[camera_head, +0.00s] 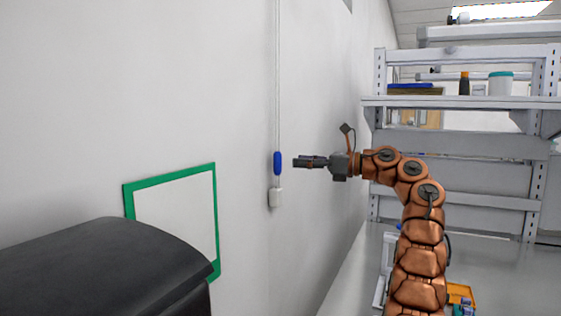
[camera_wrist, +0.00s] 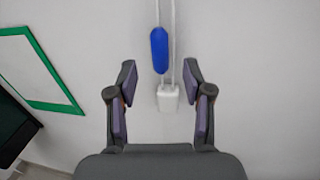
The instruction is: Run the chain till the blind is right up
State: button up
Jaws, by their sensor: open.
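A light chain (camera_head: 277,80) hangs down the white wall in the head view, and its two strands show in the wrist view (camera_wrist: 172,12). A blue grip piece (camera_head: 277,163) is on the chain, and it also shows in the wrist view (camera_wrist: 159,50). Just below it a small white holder (camera_head: 275,197) sits on the wall at the chain's lower end; the wrist view shows it too (camera_wrist: 167,97). My gripper (camera_head: 296,162) points at the wall, level with the blue piece. In the wrist view its fingers (camera_wrist: 161,82) are apart with nothing held. The blind itself is not in view.
A green-framed white panel (camera_head: 129,208) is on the wall to the left. A black rounded object (camera_head: 100,260) stands in front of it. Metal shelving (camera_head: 450,103) with bottles and a bench (camera_head: 350,285) are on the right. The wall around the chain is clear.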

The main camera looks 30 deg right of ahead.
aim_at(278, 163)
jog(key=x, duration=0.6)
jog(key=shift+w+a+p, duration=0.2)
jog(key=shift+p, duration=0.2)
grip_shut()
